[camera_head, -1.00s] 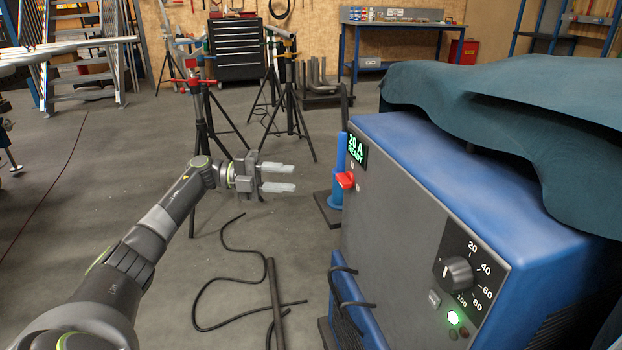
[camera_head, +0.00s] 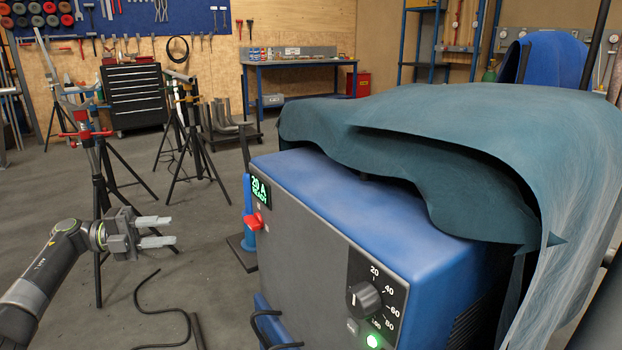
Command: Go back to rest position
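My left gripper (camera_head: 158,231) is in the lower left of the head view, in the air to the left of a blue and grey welding machine (camera_head: 315,225). Its two pale fingers are apart with nothing between them. They point right, toward the machine, and touch nothing. My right gripper is not in the view. The machine's green display (camera_head: 260,190) reads 20 A READY. Its red switch (camera_head: 255,220) and its dark dial (camera_head: 364,299) show on the front panel, and a green light (camera_head: 373,341) is lit.
A dark green cloth (camera_head: 460,130) drapes over the machine's top. Black tripod stands (camera_head: 187,130) stand behind my gripper. A black cable (camera_head: 150,310) lies on the floor. A tool chest (camera_head: 134,97) and a blue workbench (camera_head: 295,75) are at the back wall.

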